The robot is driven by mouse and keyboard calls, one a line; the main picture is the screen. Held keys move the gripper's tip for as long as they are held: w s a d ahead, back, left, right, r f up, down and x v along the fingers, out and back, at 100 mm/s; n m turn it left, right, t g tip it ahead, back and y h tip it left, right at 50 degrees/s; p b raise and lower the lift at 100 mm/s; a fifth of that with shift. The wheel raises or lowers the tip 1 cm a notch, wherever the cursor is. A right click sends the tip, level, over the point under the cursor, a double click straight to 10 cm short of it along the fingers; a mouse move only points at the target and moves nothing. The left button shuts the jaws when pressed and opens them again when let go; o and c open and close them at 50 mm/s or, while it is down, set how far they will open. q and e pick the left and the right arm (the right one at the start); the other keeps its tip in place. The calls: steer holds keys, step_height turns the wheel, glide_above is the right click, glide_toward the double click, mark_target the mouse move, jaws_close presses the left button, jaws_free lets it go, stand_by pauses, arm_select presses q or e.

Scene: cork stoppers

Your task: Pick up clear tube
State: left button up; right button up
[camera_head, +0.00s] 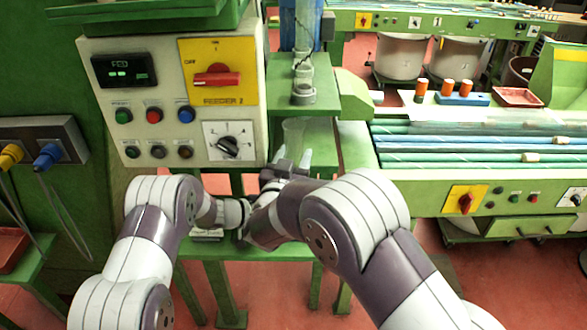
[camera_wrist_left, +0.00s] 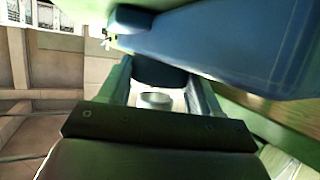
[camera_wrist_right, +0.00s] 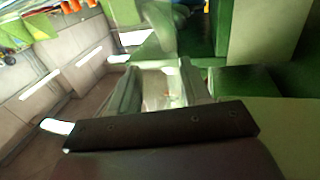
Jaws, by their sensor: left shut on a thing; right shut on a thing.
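A clear tube (camera_head: 293,134) stands upright, faint and see-through, in front of the green feeder stand. My right gripper (camera_head: 291,168) is shut on its lower part; in the right wrist view the tube (camera_wrist_right: 158,30) rises blurred past the fingers (camera_wrist_right: 160,85). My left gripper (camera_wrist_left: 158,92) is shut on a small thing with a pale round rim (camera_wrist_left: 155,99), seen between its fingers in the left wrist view. I cannot tell what that thing is. In the head view my right wrist hides the left fingertips.
The feeder control panel (camera_head: 170,100) is close on the left. A green conveyor (camera_head: 480,150) runs on the right, with orange-topped corks in a blue holder (camera_head: 462,99) and a red tray (camera_head: 518,97).

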steer(key=d, duration=1.8)
steer(key=shift+f, duration=0.2)
arm_select(q)
steer(key=o, duration=1.3)
